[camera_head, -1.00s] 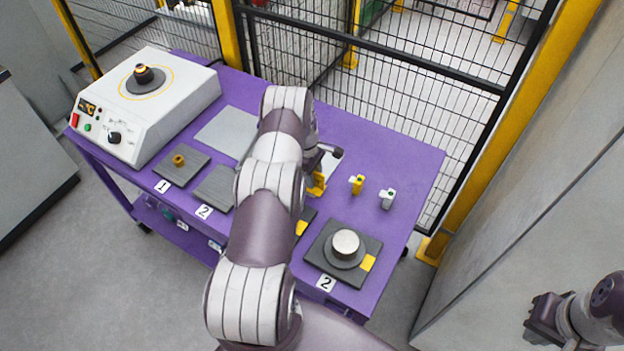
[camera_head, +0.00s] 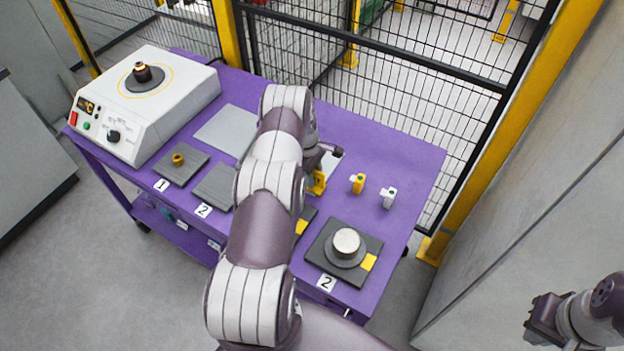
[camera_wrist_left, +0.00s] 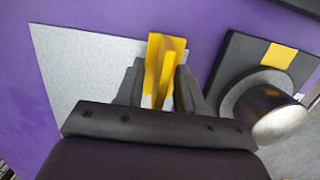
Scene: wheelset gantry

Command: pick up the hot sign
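The hot sign, a small folded yellow piece (camera_head: 318,183), is at my left gripper, just right of my left arm in the head view. In the left wrist view the sign (camera_wrist_left: 165,58) stands between the two dark fingers, which press against both its sides. My left gripper (camera_wrist_left: 160,88) is shut on it. The sign is over the edge of a light grey plate (camera_wrist_left: 75,65); I cannot tell whether it touches the surface. Its lettering is not visible. My right gripper (camera_head: 543,318) is far off at the lower right, its fingers unclear.
A purple table (camera_head: 410,160) carries a white heater box (camera_head: 150,115), a dark pad (camera_head: 372,246) with a metal cylinder (camera_head: 346,243), a small yellow piece (camera_head: 357,184) and a whitish piece (camera_head: 388,198). A black mesh fence (camera_head: 400,100) stands behind. My left arm hides the table's middle.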

